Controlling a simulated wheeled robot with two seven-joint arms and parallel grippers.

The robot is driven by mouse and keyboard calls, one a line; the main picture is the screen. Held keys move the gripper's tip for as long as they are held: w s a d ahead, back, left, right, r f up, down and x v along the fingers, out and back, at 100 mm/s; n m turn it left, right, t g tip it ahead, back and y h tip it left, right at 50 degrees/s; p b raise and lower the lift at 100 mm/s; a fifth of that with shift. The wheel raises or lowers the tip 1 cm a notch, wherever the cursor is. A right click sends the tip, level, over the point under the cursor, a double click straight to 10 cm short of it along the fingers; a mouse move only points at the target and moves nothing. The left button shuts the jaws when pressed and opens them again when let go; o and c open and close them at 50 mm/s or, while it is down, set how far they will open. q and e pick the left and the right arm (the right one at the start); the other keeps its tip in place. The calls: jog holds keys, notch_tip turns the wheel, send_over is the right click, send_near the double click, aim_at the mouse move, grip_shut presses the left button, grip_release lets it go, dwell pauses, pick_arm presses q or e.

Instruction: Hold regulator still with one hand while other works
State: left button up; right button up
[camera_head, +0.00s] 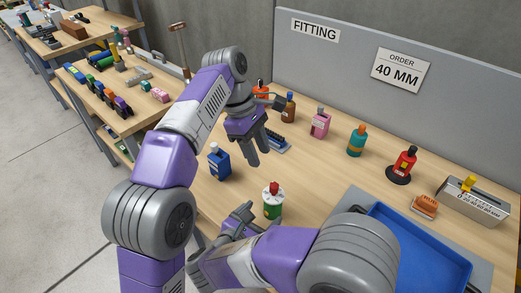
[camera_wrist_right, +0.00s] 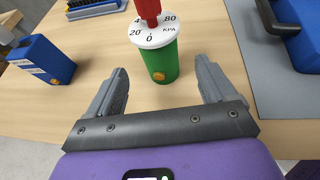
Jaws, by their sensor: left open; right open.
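The regulator is a green cylinder (camera_head: 272,208) with a white dial and a red knob on top, standing upright on the wooden bench. In the right wrist view, the regulator (camera_wrist_right: 160,62) shows dial marks 0, 20, 80 and KPA. My right gripper (camera_wrist_right: 162,78) is open, its fingers either side of the regulator's near side, with gaps and no visible contact. In the head view my right gripper (camera_head: 240,218) is low, just left of the regulator. My left gripper (camera_head: 259,156) is open and empty, above the bench behind the regulator.
A blue tray (camera_head: 462,268) is at front right, near a metal box (camera_head: 478,205). An order sign (camera_head: 401,70) reads 40 MM.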

jog(key=shift+w+d+f, duration=0.1)
jog(key=shift+w+d, duration=0.1)
jog(key=shift+w, duration=0.1)
jog(key=x, duration=0.7)
jog(key=shift+a, duration=0.1)
pick_arm(q)
jog(key=shift+s+d+r, duration=0.25)
jog(key=shift+s+d, duration=0.2)
pick_arm(e)
jog(key=c, duration=1.1)
jog(key=shift+c, duration=0.2)
pick_arm(q)
jog(key=shift+o, duration=0.3)
